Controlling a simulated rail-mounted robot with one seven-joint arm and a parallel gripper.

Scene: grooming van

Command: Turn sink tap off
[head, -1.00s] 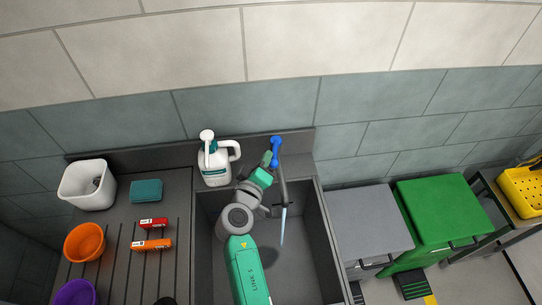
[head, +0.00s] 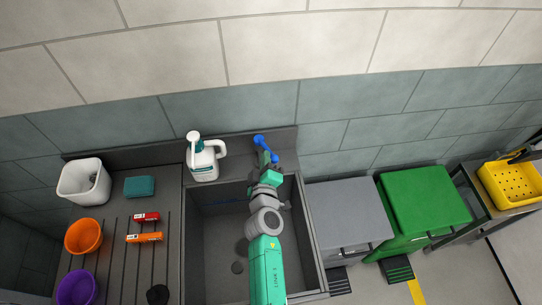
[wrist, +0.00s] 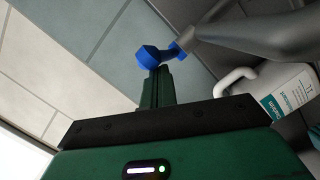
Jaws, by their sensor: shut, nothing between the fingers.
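The sink tap has a blue handle (head: 259,141) at the back rim of the dark sink (head: 210,225). In the wrist view the blue handle (wrist: 150,57) joins the grey tap body (wrist: 235,38). My gripper (wrist: 160,72) is shut and empty, its green fingertips right at the handle's rounded blue end; I cannot tell whether they touch. In the head view my gripper (head: 268,161) is just in front of the handle. My arm hides most of the spout, and no water stream is visible.
A white jug (head: 203,162) stands close left of the tap. Left on the drainboard are a white bin (head: 84,184), teal sponge (head: 140,187), red and orange boxes, and orange and purple cups. Right of the sink are grey and green bins (head: 424,200).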

